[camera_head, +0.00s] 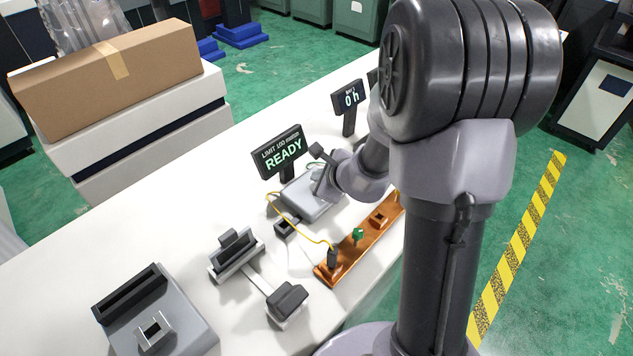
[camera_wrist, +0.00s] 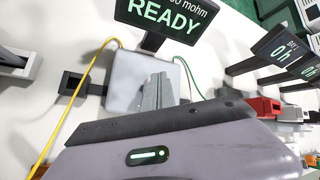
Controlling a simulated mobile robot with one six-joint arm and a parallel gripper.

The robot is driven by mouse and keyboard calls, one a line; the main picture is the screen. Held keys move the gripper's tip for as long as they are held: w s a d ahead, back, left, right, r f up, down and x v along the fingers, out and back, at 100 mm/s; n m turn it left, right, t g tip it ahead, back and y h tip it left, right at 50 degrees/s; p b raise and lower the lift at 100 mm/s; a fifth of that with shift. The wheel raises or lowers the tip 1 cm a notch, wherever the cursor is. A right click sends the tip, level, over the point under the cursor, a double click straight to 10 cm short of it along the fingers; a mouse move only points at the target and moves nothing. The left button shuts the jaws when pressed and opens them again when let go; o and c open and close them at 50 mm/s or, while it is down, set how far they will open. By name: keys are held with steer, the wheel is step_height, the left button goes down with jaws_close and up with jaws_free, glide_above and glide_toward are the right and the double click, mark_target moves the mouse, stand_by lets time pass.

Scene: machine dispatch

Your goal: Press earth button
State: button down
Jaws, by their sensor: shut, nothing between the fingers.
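A grey tester box (camera_head: 312,200) stands on the white table below a black display (camera_head: 279,151) reading "LIMIT 100 mohm READY". The box (camera_wrist: 128,80) and the display (camera_wrist: 165,15) also show in the wrist view. My gripper (camera_head: 321,180) is over the box; in the wrist view its fingers (camera_wrist: 158,88) are shut and empty, covering part of the box top. I cannot see a labelled earth button; it may be hidden by the fingers. Whether the fingertips touch the box, I cannot tell.
A copper-coloured bar (camera_head: 352,255) carries a green piece (camera_head: 358,236) and a black plug on a yellow cable (camera_head: 300,218). Grey fixtures (camera_head: 160,315) stand front left. Another display (camera_head: 349,99) reads "0 h". A cardboard box (camera_head: 110,75) sits at the back left.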

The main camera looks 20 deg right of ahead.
steer(key=shift+f, duration=0.25)
steer(key=shift+r, duration=0.15)
stand_by(0.4)
steer(key=shift+r+p, duration=0.45)
steer(key=shift+r, duration=0.4)
steer(key=shift+r+p, duration=1.9)
steer(key=shift+r, duration=0.7)
steer(key=shift+f, duration=0.1)
